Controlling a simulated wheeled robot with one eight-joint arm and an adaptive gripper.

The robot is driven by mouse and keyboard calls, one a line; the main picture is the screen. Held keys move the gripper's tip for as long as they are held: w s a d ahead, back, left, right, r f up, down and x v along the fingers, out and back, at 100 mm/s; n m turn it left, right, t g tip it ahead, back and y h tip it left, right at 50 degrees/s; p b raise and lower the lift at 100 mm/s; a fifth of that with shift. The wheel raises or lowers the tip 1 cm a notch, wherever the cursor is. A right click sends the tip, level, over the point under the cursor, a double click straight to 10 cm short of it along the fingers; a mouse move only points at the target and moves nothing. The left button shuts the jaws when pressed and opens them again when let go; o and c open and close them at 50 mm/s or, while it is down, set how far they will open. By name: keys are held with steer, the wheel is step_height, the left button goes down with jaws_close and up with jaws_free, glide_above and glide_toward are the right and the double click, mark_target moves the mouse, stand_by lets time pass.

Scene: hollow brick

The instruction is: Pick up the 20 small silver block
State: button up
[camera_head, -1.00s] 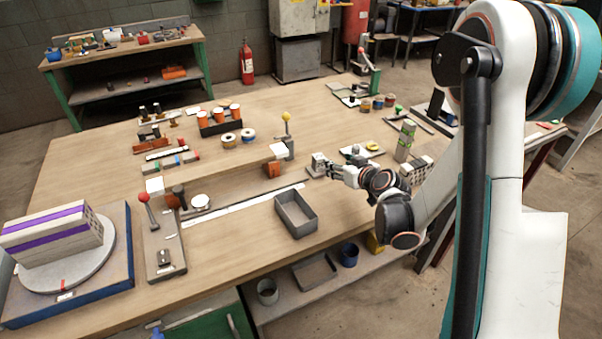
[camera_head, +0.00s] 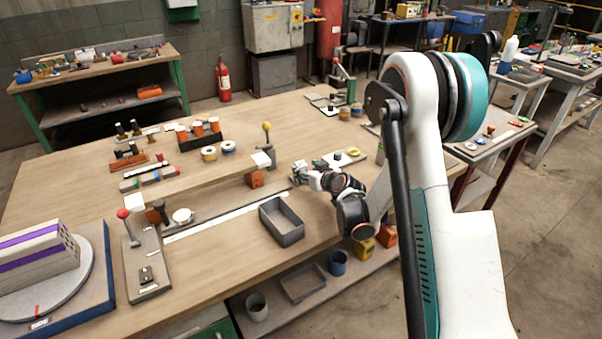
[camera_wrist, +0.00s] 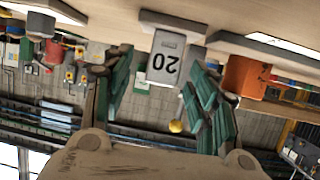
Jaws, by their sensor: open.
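The small silver block marked 20 (camera_wrist: 166,58) shows upside down in the wrist view, near the middle, on a grey plate (camera_wrist: 173,23). My gripper (camera_wrist: 160,85) is open, with one dark green finger on each side of the block in the picture. I cannot tell whether the fingers touch the block. In the head view my gripper (camera_head: 300,173) is low over the workbench, just behind and right of the grey tray.
The empty grey tray (camera_head: 283,222) stands close in front of my gripper. An orange block (camera_head: 255,179) and a yellow-knobbed lever (camera_head: 267,135) are to the left. A white plate with small parts (camera_head: 344,160) lies to the right. Bare bench (camera_head: 225,262) lies front left.

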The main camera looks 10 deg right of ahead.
steer(key=b+x, duration=0.1)
steer(key=x, duration=0.3)
steer(key=shift+w+a+f+b, duration=0.1)
steer(key=shift+a+f+b, duration=0.05)
steer(key=shift+f+b, duration=0.2)
steer(key=shift+r, duration=0.15)
jaws_close()
steer(key=shift+r, duration=0.15)
